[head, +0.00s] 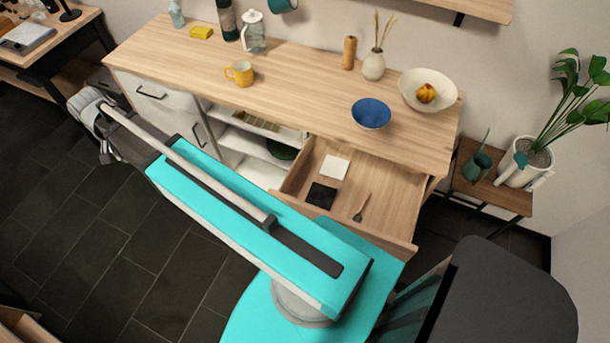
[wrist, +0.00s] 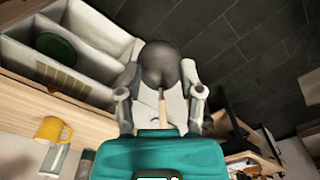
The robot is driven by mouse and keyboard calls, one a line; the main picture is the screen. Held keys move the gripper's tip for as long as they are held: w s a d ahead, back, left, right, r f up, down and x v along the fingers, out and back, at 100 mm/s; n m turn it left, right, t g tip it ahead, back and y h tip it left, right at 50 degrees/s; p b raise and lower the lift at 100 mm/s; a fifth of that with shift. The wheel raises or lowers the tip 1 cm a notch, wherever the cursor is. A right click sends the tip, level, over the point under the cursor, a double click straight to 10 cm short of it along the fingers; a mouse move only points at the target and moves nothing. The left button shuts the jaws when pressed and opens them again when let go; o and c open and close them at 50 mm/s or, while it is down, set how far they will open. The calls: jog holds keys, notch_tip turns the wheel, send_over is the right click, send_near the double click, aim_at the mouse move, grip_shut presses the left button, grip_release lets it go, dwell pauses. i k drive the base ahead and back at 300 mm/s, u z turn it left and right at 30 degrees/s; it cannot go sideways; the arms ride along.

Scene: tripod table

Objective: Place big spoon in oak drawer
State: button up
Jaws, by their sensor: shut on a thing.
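The big spoon (wrist: 160,65) shows in the wrist view with a dark round bowl and a pale wooden handle. My gripper (wrist: 161,97) is shut on its handle, with a finger on either side. In the head view my gripper (head: 108,153) hangs at the left, in front of the counter's left end and far from the drawer. The spoon cannot be made out clearly there. The oak drawer (head: 395,208) is pulled open below the counter's right part. It holds a white square (head: 335,166), a black square (head: 321,195) and a small dark-headed utensil (head: 362,207).
The wooden counter (head: 300,85) bears a yellow mug (head: 240,73), a blue bowl (head: 371,114), a cream bowl (head: 428,90) and a vase (head: 373,65). Open shelves (head: 250,145) lie left of the drawer. A plant (head: 530,155) stands at the right. Dark floor is clear at the left.

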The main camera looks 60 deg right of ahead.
aim_at(402, 189)
jog(key=z, duration=0.1)
jog(key=k, duration=1.7)
jog(key=z, duration=1.35)
